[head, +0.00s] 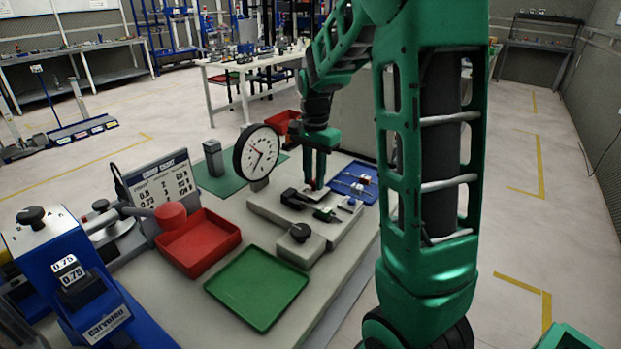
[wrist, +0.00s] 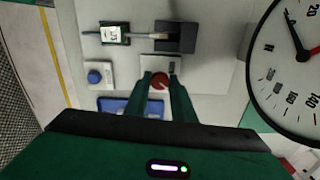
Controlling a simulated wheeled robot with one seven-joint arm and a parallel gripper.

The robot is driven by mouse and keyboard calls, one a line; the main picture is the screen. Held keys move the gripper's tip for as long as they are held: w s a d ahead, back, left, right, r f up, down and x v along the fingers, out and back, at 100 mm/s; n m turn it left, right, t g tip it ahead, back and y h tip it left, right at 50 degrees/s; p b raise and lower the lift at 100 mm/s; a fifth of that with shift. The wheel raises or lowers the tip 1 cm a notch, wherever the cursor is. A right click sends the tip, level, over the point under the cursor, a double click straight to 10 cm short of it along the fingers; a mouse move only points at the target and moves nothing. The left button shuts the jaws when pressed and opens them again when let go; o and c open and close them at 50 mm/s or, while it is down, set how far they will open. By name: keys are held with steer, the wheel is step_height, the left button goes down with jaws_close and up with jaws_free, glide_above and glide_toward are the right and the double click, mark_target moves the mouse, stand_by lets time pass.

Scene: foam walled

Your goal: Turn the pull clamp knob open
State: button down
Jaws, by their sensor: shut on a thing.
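A round red knob (wrist: 160,81) sits between the fingertips of my gripper (wrist: 160,84) in the wrist view, with a finger touching it on each side. I take it to be the pull clamp knob. In the head view my gripper (head: 314,184) points straight down at the fixture, and its fingers mostly hide the knob. The pale fixture plate (head: 262,207) carries small dark clamp parts. In the wrist view a dark block (wrist: 182,36) and a rod lie just beyond the knob. How far the knob is turned cannot be told.
A dial gauge (head: 258,152) stands close behind the fixture on the left. A blue tray (head: 368,171) lies just right of my gripper. A block with a black knob (head: 300,233), a green tray (head: 257,288) and a red bin (head: 200,243) are nearer. The floor (head: 530,210) at right is open.

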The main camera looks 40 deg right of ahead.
steer(key=n, duration=0.4)
steer(key=shift+w+r, duration=0.1)
steer(key=n, duration=0.8)
steer(key=shift+n, duration=2.2)
steer(key=c, duration=1.5)
jaws_free()
steer(key=shift+c, duration=0.2)
steer(key=shift+o, duration=0.3)
